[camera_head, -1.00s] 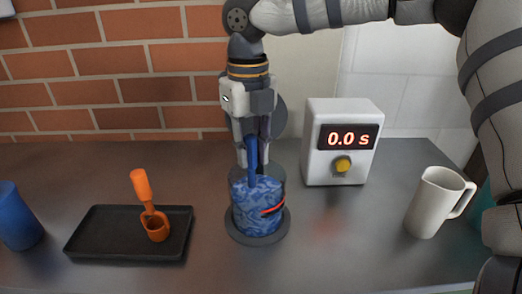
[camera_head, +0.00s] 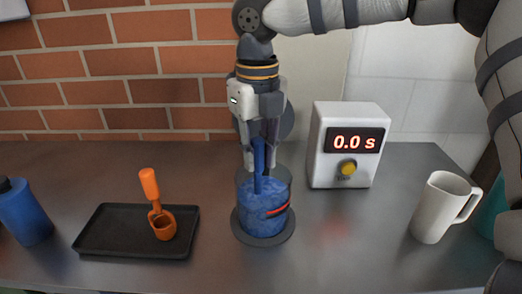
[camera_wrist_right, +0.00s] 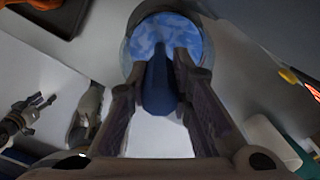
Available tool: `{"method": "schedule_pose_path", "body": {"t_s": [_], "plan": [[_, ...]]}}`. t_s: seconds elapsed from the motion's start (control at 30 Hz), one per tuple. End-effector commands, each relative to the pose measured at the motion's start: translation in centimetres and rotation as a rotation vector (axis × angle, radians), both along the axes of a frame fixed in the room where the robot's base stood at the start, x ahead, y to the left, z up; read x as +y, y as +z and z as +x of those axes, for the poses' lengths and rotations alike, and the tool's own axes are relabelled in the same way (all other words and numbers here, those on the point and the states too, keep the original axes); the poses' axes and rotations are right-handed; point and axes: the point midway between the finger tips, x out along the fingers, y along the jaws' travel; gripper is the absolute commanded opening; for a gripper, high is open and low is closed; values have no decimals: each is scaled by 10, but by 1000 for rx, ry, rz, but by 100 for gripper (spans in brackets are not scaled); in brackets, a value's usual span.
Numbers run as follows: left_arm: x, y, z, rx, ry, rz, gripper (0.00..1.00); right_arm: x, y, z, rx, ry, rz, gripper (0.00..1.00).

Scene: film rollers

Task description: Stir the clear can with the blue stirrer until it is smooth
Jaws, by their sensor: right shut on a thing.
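The clear can (camera_head: 246,190) stands on a round dark base at the middle of the counter. It holds a mottled blue mix, and a red mark shows on its side. The blue stirrer (camera_head: 259,160) stands upright in the can with its lower end in the mix. My right gripper (camera_head: 259,155) is above the can, shut on the stirrer's handle. In the right wrist view the stirrer (camera_wrist_right: 158,88) sits between the two fingers, with the blotchy light and dark blue mix (camera_wrist_right: 178,30) behind it.
A black tray (camera_head: 100,238) with an orange scoop (camera_head: 150,184) lies left of the can. A blue bottle (camera_head: 24,212) is at the far left. A white timer box (camera_head: 320,160) reading 0.0 s stands behind right. A white mug (camera_head: 432,215) stands at the right.

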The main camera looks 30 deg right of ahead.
Motion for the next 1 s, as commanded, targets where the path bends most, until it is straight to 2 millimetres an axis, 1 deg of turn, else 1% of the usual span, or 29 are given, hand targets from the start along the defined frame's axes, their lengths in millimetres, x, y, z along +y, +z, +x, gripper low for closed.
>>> {"method": "schedule_pose_path", "body": {"t_s": [0.13, 0.37, 0.43, 1.0], "plan": [[0, -1, -1, 3, 0, 0, 46, -7, -1, -4, 2, 1, 1, 0], [0, -1, -1, 3, 0, 0, 46, -8, -1, -5, 2, 1, 0, 0], [0, -1, -1, 3, 0, 0, 46, -8, 1, -5, 2, 1, 0, 0], [0, -1, -1, 3, 0, 0, 46, -8, 61, -4, 0, 1, 0, 0]]}}
